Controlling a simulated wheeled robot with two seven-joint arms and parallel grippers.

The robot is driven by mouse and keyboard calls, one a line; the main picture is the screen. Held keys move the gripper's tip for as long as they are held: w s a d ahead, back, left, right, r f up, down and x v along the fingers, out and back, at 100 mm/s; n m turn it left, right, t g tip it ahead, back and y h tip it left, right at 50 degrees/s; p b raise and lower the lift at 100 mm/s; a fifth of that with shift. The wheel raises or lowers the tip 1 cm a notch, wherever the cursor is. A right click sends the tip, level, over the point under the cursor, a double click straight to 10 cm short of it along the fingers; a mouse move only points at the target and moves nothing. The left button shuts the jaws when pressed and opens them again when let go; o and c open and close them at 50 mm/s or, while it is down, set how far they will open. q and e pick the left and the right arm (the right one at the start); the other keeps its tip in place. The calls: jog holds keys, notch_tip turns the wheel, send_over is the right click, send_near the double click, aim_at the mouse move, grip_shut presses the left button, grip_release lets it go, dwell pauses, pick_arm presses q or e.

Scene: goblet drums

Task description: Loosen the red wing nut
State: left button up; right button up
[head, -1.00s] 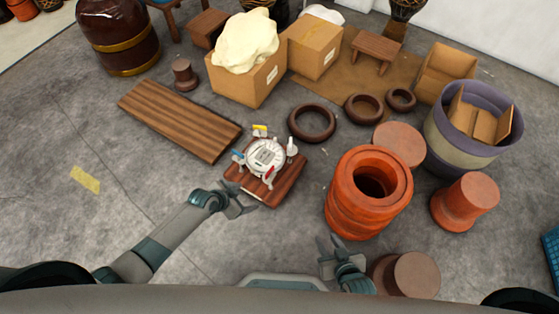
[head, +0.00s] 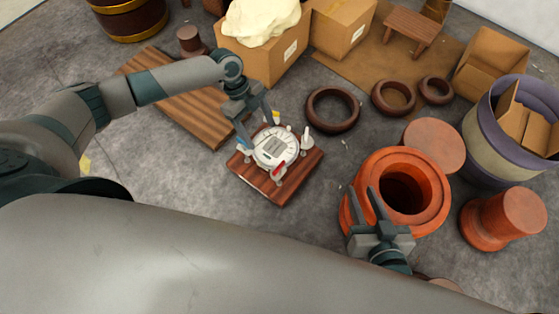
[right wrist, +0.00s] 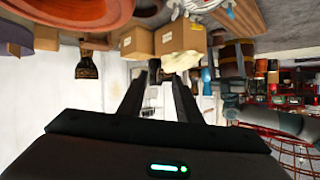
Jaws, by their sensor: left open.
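The red wing nut (head: 279,168) is on the near side of a round white device (head: 275,149) with a grey display. The device sits on a square wooden board (head: 268,189) on the floor. A blue nut (head: 243,144), a yellow one (head: 276,117) and a white one (head: 307,141) stand around its rim. My left gripper (head: 257,132) is open over the device's far left edge, beside the blue nut and apart from the red one. My right gripper (head: 366,206) is open and empty in front of the orange drum; its spread fingers also show in the right wrist view (right wrist: 156,90).
An orange drum (head: 432,187) stands to the right of the board. Dark rings (head: 333,110) lie behind it. A long plank (head: 185,105) lies under my left arm. Cardboard boxes (head: 268,65) stand at the back. Bare floor lies left of the board.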

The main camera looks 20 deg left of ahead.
pick_arm(q)
jog(key=b, duration=0.3)
send_near(279, 170)
jog(key=x, duration=0.4)
jog(key=w+x, duration=0.1)
jog(key=x, duration=0.1)
jog(key=shift+f, duration=0.4)
jog(key=shift+s+d+f, duration=0.15)
jog(key=shift+d+f, duration=0.1)
jog(key=shift+f, duration=0.35)
pick_arm(e)
notch_tip(279, 170, up, 10)
jog(key=w+a+t+y, duration=0.1)
jog(key=a+t+y, duration=0.1)
jog(key=t, duration=0.4)
jog(key=shift+a+r, duration=0.2)
jog(key=shift+a, duration=0.05)
pick_arm(q)
jog(key=c, duration=1.1)
